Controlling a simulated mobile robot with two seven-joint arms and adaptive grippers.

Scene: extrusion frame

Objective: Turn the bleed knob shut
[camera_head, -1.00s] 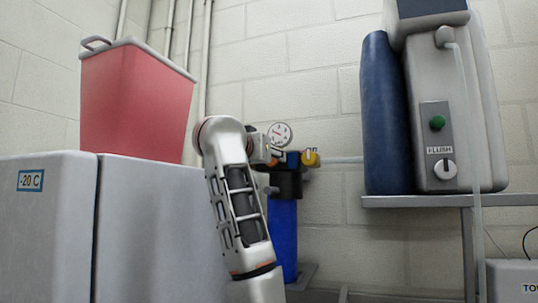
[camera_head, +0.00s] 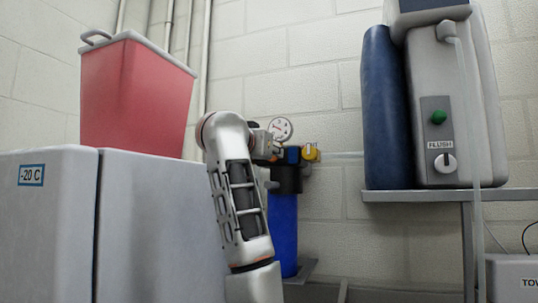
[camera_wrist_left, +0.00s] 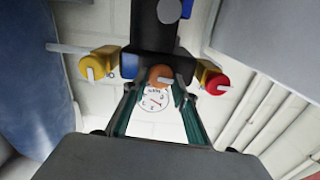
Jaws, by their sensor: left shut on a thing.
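The bleed knob appears to be the round orange knob (camera_wrist_left: 160,75) on the dark head of the filter unit (camera_wrist_left: 155,35), in the left wrist view. My left gripper (camera_wrist_left: 160,84) has its two fingers on either side of this knob, shut on it. In the head view my left gripper (camera_head: 268,150) is at the filter head, largely hidden by my own wrist, and the knob cannot be made out there. The blue filter bowl (camera_head: 283,228) hangs below. The round pressure gauge (camera_head: 280,130) is just above and also shows between my fingers in the wrist view (camera_wrist_left: 154,101). My right gripper is not in view.
A yellow valve (camera_head: 310,152) sits right of the filter. The wrist view also shows a red-knobbed valve (camera_wrist_left: 217,84). A freezer (camera_head: 150,215) bearing a red bin (camera_head: 135,100) stands left. A shelf (camera_head: 420,196) holds a machine (camera_head: 455,110) and blue cylinder (camera_head: 385,110) at right.

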